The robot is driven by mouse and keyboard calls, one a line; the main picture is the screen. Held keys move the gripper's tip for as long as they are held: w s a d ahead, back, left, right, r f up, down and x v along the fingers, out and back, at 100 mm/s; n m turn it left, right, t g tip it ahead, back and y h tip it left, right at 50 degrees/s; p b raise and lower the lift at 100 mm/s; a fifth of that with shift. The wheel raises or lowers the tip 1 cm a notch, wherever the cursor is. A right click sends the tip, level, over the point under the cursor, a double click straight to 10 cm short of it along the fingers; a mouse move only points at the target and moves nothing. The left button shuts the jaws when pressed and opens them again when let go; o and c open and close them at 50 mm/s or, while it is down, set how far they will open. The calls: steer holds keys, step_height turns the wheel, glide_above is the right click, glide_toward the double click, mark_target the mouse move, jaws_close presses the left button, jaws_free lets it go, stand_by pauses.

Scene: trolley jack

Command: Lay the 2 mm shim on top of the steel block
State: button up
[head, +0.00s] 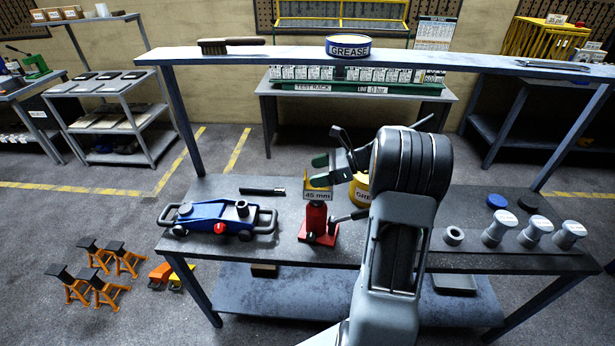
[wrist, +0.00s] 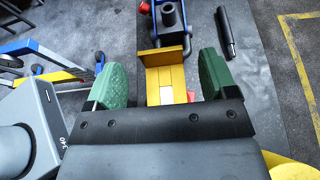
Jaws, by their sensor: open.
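My gripper (head: 321,170) is open above the bench, over the red bottle jack (head: 318,222). A yellow piece with a "45 mm" label (head: 317,195) sits at the top of this jack. In the wrist view, a yellow piece with an upright end plate (wrist: 163,57) lies between my open green fingers (wrist: 160,78), with a gap on each side. I cannot tell whether the fingers are level with it. No steel block or 2 mm shim can be made out with certainty in either view.
A blue trolley jack (head: 220,217) stands left on the bench (head: 283,198), with a dark bar (head: 262,191) behind it. Several grey cylinders (head: 497,229) stand at the right. A shelf (head: 260,54) spans above.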

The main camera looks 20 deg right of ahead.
steer(key=b+v, duration=0.1)
steer(key=v, duration=0.6)
steer(key=s+a+r+n+g+h, duration=0.1)
steer(key=s+a+n+g+h, duration=0.35)
steer(key=a+n, duration=0.55)
steer(key=s+a+f+n+t+h, duration=0.1)
steer(key=s+a+n+t+h, duration=0.1)
steer(key=s+a+n+h, duration=0.5)
steer(key=s+a+n, duration=0.2)
steer(key=s+n, duration=0.3)
steer(key=n, duration=0.1)
steer(key=shift+s+a+f+n, duration=0.15)
steer(key=shift+s+f+n, duration=0.15)
steer(key=shift+n, duration=0.1)
